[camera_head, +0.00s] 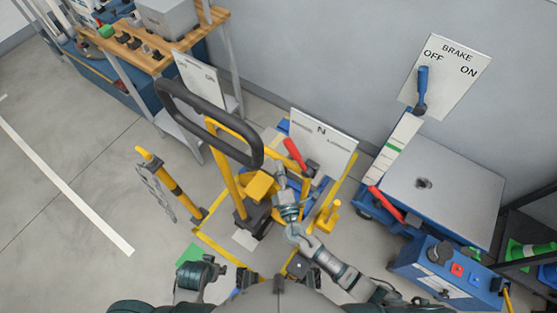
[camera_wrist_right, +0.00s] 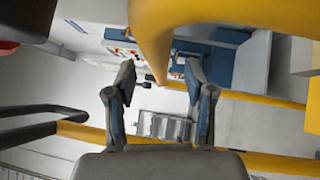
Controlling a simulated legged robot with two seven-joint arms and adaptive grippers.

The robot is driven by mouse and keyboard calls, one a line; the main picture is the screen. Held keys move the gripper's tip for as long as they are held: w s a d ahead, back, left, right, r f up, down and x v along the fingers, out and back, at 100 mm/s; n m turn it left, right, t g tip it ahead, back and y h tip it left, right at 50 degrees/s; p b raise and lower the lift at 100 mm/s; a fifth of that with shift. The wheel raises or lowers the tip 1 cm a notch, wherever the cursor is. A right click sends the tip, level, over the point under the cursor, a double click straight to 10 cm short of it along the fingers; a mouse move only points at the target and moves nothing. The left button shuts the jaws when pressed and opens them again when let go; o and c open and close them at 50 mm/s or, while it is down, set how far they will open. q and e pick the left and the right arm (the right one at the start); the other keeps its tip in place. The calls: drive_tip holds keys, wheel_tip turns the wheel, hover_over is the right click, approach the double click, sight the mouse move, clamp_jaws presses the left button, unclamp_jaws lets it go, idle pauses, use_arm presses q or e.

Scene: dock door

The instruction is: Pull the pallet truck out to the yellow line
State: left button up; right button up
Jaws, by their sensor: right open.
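The yellow pallet truck (camera_head: 225,178) with its black loop handle (camera_head: 205,118) stands upright in front of me in the head view. My right gripper (camera_head: 281,178) is just right of the truck's yellow mast, near a red lever (camera_head: 295,154). A yellow strip (camera_head: 217,249) runs low by the truck's base.
A blue-sided cart (camera_head: 440,185) and a blue button box (camera_head: 448,270) stand at right. A wooden bench (camera_head: 150,45) is behind. Floor at left is clear.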

drive_tip(key=shift+x, duration=1.6)
clamp_jaws()
drive_tip(key=shift+f, duration=0.2)
